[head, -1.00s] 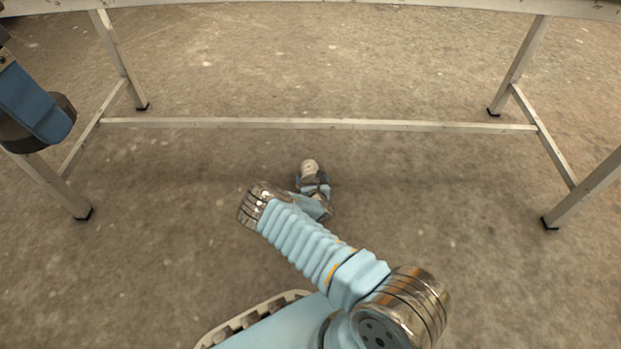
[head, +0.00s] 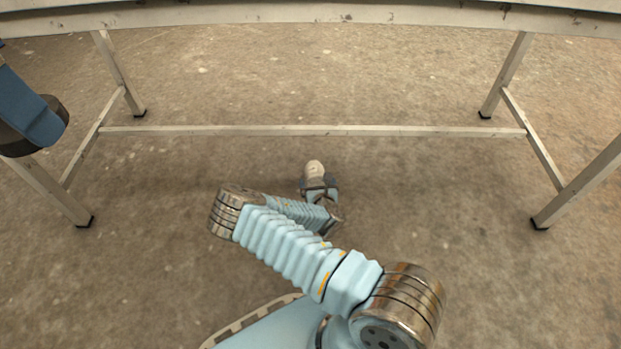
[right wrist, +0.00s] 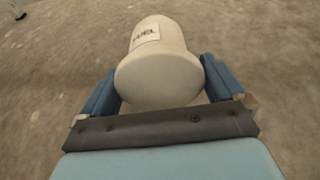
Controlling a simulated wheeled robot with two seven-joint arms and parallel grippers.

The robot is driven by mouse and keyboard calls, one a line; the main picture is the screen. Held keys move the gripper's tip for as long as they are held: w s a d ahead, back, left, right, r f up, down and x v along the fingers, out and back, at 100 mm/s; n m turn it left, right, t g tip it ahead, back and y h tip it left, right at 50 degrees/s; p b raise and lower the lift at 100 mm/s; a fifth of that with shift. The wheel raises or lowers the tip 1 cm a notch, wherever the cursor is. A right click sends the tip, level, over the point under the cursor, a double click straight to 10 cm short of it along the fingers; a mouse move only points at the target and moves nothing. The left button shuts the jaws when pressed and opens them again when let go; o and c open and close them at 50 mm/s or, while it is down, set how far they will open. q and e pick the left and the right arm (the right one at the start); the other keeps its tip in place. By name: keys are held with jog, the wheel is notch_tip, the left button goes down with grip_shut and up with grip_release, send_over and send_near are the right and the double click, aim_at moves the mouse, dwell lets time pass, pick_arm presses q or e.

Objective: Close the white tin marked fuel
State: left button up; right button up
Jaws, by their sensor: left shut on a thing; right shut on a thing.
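The white tin (head: 315,169) is held low, above the floor, by my right gripper (head: 319,188). In the right wrist view the tin (right wrist: 160,75) sits between the two blue fingers (right wrist: 165,88), with a label reading FUEL on its side. A smooth, pale rounded face of the tin is towards the camera; its mouth cannot be made out. My left gripper (head: 32,115) is at the left edge of the head view, partly cut off. It is shut on a dark round thing (head: 16,142) that could be a lid, well apart from the tin.
A pale table (head: 310,14) crosses the top of the head view, with only its near edge showing. Its legs and a low crossbar (head: 310,131) stand beyond the tin. The brown floor between the legs is clear.

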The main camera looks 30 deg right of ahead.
pick_arm(q)
jog(key=shift+r+p, duration=0.45)
jog(key=shift+r, duration=0.2)
pick_arm(e)
jog(key=s+r, duration=0.3)
jog(key=s, duration=0.3)
jog(key=shift+s+a, duration=0.25)
jog(key=shift+s, duration=0.1)
jog(key=o, duration=0.8)
jog(key=c, duration=1)
jog(key=shift+o, duration=0.2)
